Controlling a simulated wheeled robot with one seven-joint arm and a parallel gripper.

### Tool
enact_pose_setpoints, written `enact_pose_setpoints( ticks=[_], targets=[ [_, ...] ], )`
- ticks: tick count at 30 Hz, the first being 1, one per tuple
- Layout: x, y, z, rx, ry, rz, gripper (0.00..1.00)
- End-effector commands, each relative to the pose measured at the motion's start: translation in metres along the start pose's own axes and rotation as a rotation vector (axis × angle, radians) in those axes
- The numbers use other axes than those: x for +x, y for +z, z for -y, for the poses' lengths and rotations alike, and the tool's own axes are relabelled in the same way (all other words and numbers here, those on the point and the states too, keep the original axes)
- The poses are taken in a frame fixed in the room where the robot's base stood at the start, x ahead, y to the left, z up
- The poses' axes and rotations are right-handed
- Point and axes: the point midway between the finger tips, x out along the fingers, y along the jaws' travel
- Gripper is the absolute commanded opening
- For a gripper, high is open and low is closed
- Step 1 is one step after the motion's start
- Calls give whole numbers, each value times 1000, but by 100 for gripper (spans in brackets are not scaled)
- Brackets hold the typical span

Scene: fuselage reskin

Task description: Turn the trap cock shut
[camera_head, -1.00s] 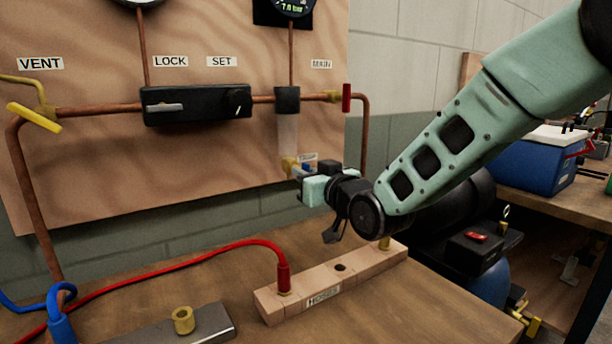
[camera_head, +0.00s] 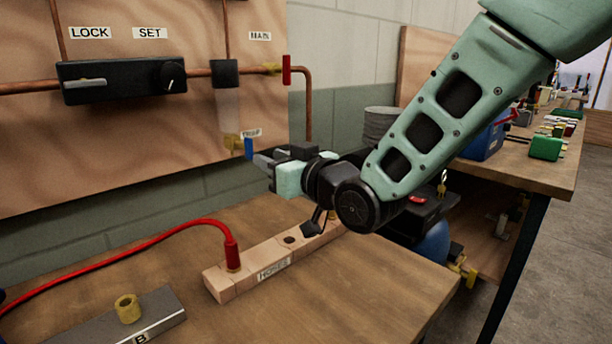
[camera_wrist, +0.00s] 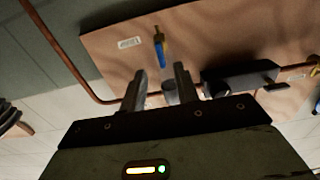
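The trap cock (camera_head: 232,143) is a small brass valve with a blue lever handle (camera_head: 249,149), low on the wooden board under a clear bowl and beside its label. My gripper (camera_head: 258,161) is just right of and slightly below the handle there. In the wrist view the blue handle (camera_wrist: 161,54) shows beyond and between the two fingers of my gripper (camera_wrist: 160,80). The fingers are apart with nothing held between them. A gap to the handle seems to remain, but its depth is hard to tell.
A copper pipe (camera_head: 308,105) with a red handle (camera_head: 286,69) runs down right of the cock. A black lock/set unit (camera_head: 120,82) is on the left. Below is a workbench with a wooden hose block (camera_head: 215,283) and red hose (camera_head: 232,253). Open air lies between bench and cock.

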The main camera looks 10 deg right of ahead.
Motion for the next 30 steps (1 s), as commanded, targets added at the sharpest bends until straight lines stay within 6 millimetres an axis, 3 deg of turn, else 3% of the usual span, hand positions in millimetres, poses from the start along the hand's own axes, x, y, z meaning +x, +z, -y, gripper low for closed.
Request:
enact_pose_setpoints(
  ticks=[6, 12, 18, 30],
  targets=[
    [-51, 0, 0, -2, 0, 0, 31],
    [-80, 0, 0, 0, -1, 1, 31],
    [-91, 0, 0, 0, -1, 0, 31],
    [-91, 0, 0, 0, -1, 1, 31]
  ],
)
